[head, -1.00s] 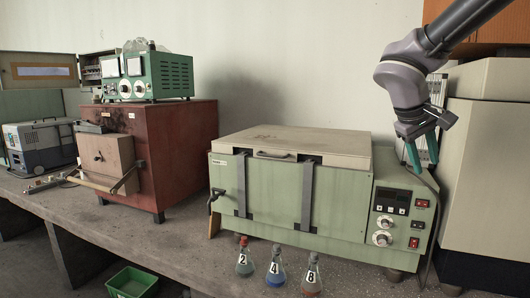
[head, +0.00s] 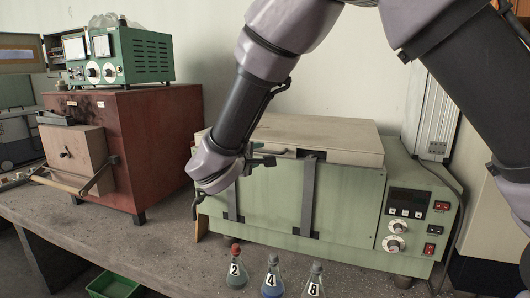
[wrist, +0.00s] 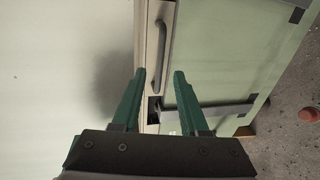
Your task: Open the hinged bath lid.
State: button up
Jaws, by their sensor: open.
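The bath (head: 345,200) is a pale green box on the bench, with its cream lid (head: 325,135) lying flat and closed on top. In the wrist view the lid's front edge (wrist: 150,45) runs up and down the picture, and the dark bar handle (wrist: 170,40) is on it.
Several numbered flasks (head: 272,278) stand in front of the bath. A control panel (head: 408,215) is at its right. A red-brown furnace (head: 165,140) stands to the left with a green instrument (head: 125,57) on it. A green bin (head: 115,285) is below the bench edge.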

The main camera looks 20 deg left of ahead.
aim_at(266, 152)
jog(key=x, duration=0.6)
jog(key=shift+w+d, duration=0.1)
jog(key=shift+w, duration=0.1)
jog(key=shift+c, duration=0.3)
grip_shut()
jog(key=shift+f, duration=0.1)
dwell(0.8)
